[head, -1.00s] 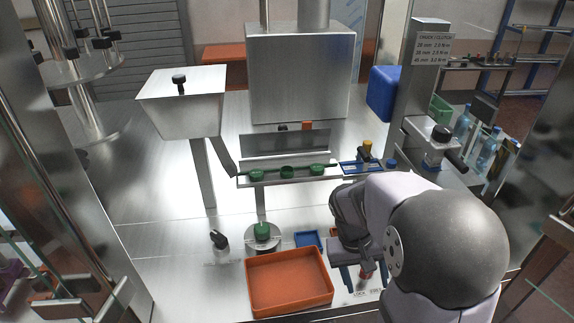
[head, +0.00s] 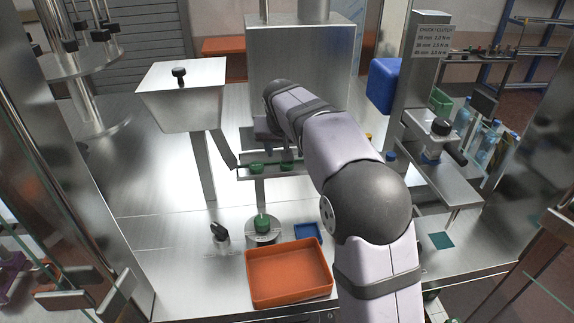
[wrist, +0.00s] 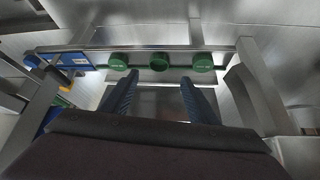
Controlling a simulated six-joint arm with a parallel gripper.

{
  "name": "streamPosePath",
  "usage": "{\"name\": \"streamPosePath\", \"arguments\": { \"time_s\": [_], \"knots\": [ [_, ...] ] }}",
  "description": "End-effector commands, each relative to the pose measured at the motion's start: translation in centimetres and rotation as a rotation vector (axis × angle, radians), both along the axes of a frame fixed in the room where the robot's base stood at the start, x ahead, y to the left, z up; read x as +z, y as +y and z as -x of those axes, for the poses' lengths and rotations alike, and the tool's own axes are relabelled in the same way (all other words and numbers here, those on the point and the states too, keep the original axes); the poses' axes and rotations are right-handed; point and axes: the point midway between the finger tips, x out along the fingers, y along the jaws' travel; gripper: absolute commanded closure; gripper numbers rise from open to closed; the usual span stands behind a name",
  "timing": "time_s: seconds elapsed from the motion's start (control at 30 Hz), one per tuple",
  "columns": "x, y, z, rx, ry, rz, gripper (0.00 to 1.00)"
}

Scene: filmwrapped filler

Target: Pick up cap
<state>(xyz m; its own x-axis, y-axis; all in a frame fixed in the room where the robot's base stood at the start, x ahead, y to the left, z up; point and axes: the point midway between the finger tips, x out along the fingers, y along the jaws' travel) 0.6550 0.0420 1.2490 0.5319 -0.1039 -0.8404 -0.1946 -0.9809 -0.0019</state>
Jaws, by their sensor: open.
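Three green caps sit in a row on a metal rail at the back. In the head view the left cap (head: 256,168) and the middle cap (head: 286,167) show, and my arm hides the right one. In the wrist view the row is a left cap (wrist: 118,63), a middle cap (wrist: 160,62) and a right cap (wrist: 202,62). My gripper (wrist: 158,80) is open and empty, its dark blue fingers either side of the middle cap's line, apart from it. The head view hides the fingertips. Another green cap (head: 262,222) sits on a round metal stand.
An orange tray (head: 288,298) lies at the front, with a small blue tray (head: 307,232) behind it. A metal hopper (head: 183,95) stands left of the rail and a large steel box (head: 290,60) behind it. A blue tray (wrist: 65,60) adjoins the caps.

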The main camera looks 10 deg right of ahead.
Motion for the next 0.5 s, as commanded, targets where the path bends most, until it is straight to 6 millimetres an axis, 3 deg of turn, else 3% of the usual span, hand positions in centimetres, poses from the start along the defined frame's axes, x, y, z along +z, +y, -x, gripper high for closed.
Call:
{"name": "streamPosePath", "arguments": {
  "time_s": [0.5],
  "knots": [
    [-2.3, -0.4, -1.1, -0.001, 0.006, 0.002, 0.46]
  ]
}}
